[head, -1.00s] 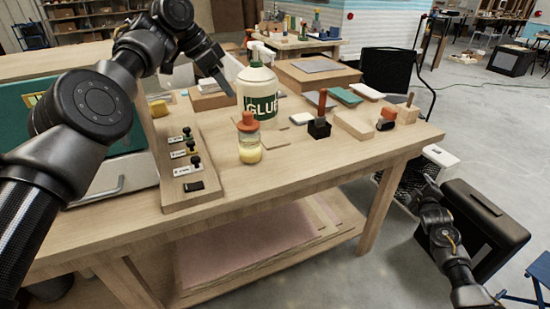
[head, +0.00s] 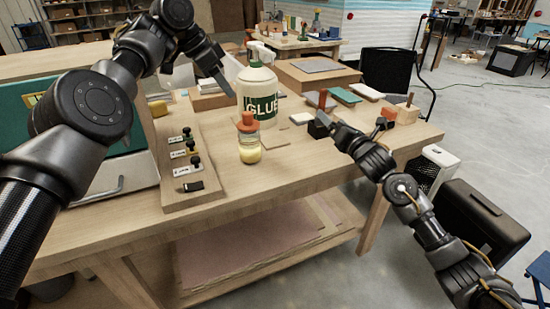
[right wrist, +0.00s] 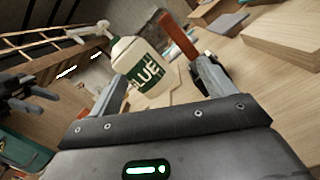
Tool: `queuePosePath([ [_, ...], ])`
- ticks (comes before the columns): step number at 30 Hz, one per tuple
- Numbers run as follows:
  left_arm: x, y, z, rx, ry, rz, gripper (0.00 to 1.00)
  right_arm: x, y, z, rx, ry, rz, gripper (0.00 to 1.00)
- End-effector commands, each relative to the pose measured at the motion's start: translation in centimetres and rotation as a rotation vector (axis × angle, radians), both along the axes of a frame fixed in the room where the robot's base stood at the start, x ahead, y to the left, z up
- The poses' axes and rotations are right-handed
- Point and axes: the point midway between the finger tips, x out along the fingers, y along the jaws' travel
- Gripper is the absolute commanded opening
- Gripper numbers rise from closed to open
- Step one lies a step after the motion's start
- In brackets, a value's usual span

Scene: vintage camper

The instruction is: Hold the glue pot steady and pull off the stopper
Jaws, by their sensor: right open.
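The glue pot (head: 249,147) is a small clear jar with pale yellow contents. It stands upright near the bench's front edge. Its orange stopper (head: 247,122) sits in the top. My left gripper (head: 224,86) hangs behind and left of the pot, beside the big GLUE bottle, apart from the pot; its jaw gap is unclear.
The large white GLUE bottle (head: 258,96) stands behind the pot. A wooden panel with several small black knobs (head: 190,165) lies left. The bench front (head: 270,180) is clear.

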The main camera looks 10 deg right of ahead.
Motion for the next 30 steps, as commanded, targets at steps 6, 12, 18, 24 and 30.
queuePosePath([
  [6, 0.0, 0.0, 0.0, 0.000, 0.000, 0.000, 0.36, -3.9, 11.1, -3.2, -0.301, -0.050, 0.175, 0.83],
  [12, 0.0, 0.0, 0.0, 0.000, 0.000, 0.000, 0.36, -7.0, 16.7, -5.0, -0.466, -0.105, 0.276, 0.83],
  [18, 0.0, 0.0, 0.0, 0.000, 0.000, 0.000, 0.36, -8.2, 18.6, -5.7, -0.526, -0.127, 0.312, 0.83],
  [24, 0.0, 0.0, 0.0, 0.000, 0.000, 0.000, 0.36, -7.9, 18.9, -5.7, -0.527, -0.129, 0.314, 0.83],
  [30, 0.0, 0.0, 0.0, 0.000, 0.000, 0.000, 0.36, -5.7, 20.6, -5.6, -0.525, -0.126, 0.314, 0.83],
])
